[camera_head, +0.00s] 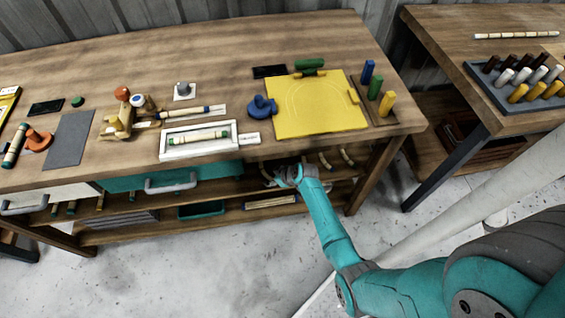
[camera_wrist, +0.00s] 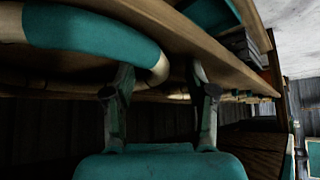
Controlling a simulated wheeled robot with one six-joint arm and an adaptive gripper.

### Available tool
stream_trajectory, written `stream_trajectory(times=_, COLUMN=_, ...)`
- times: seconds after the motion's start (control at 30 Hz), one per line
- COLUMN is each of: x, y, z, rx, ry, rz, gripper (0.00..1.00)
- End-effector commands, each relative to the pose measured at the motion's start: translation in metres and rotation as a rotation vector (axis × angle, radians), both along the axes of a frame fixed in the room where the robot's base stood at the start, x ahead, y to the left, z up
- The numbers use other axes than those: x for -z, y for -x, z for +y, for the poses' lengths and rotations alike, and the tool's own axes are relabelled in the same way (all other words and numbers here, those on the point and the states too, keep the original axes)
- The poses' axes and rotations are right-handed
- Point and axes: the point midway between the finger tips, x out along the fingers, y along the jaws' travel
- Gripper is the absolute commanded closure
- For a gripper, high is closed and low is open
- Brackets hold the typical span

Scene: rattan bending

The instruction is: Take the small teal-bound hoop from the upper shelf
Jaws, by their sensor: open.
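A curved cream rattan piece with a broad teal binding (camera_wrist: 95,32) fills the upper left of the wrist view, very close, along a wooden shelf board. It looks like part of a hoop; its full outline and size cannot be told. My gripper (camera_wrist: 160,78) is open, its two fingers apart and pointing toward the board. A cream rattan stretch (camera_wrist: 180,97) shows between and behind the fingers; I cannot tell whether it belongs to the same hoop. In the head view my gripper (camera_head: 286,176) is at the shelf opening under the workbench's front edge, which hides the hoop there.
The workbench top (camera_head: 230,50) overhangs the shelf, leaving little room above my gripper. Other curved rattan pieces (camera_head: 325,161) lie to the right on the shelf. A teal drawer (camera_head: 120,184) is at the left. A lower shelf holds a teal tray (camera_head: 200,210). The floor in front is clear.

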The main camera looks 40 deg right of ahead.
Motion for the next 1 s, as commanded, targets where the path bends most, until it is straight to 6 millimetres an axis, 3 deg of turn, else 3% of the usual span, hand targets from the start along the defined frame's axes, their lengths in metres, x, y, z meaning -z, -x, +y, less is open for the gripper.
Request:
stream_trajectory(times=0.23, x=0.0009, y=-0.0011, z=0.0, rx=0.001, ry=0.001, rz=-0.001, gripper=0.44)
stream_trajectory(times=0.47, x=0.0009, y=-0.001, z=0.0, rx=0.001, ry=0.001, rz=-0.001, gripper=0.99)
stream_trajectory(times=1.0, x=-0.0044, y=-0.0064, z=-0.0002, rx=0.0, ry=0.001, rz=-0.002, gripper=1.0)
